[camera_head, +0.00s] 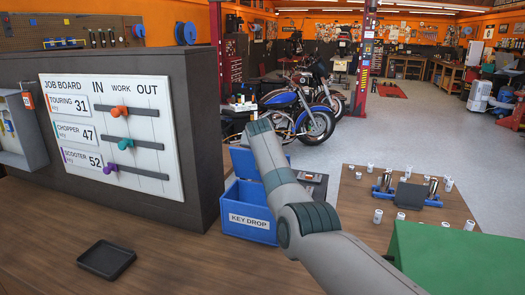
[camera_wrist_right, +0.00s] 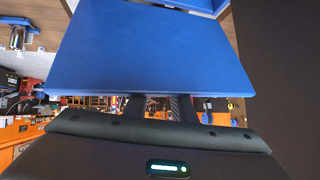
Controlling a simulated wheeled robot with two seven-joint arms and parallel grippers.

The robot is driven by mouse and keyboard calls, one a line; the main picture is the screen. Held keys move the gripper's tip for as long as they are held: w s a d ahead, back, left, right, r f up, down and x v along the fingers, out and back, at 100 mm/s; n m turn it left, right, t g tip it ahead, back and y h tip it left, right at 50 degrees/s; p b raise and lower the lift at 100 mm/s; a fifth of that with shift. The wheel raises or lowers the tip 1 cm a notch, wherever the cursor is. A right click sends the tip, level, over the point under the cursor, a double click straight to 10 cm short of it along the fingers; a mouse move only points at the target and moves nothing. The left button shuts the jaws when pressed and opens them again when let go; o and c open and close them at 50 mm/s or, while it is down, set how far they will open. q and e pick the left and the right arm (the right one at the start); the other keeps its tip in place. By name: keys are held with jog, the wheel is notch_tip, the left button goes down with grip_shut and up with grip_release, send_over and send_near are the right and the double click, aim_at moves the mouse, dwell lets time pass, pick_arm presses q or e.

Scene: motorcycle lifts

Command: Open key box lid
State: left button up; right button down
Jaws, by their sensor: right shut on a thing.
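The blue key box (camera_head: 249,226), labelled KEY DROP, stands on the wooden counter in the head view. Its lid (camera_head: 243,163) is raised at the back, and part of the box's inside shows. My right arm reaches across the box and hides part of it and of the lid. In the right wrist view the lid (camera_wrist_right: 150,50) fills the upper middle as a flat blue panel. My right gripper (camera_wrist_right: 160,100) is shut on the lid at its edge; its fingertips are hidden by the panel. My left gripper is in neither view.
A job board (camera_head: 112,130) with coloured sliders stands left of the box. A black tray (camera_head: 106,260) lies on the counter at front left. Several small white cylinders and a blue fixture (camera_head: 407,194) stand on the wood at right, near a green block (camera_head: 455,258).

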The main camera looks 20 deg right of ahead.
jog(key=shift+s+d+f, duration=0.1)
jog(key=shift+d+f, duration=0.1)
jog(key=shift+f, duration=0.4)
jog(key=c, duration=1.7)
grip_release()
jog(key=shift+o, duration=1.1)
jog(key=shift+d+f, duration=0.1)
jog(key=b+v, duration=0.6)
jog(key=v, duration=1)
jog(key=shift+r, duration=0.4)
jog(key=shift+d, duration=0.1)
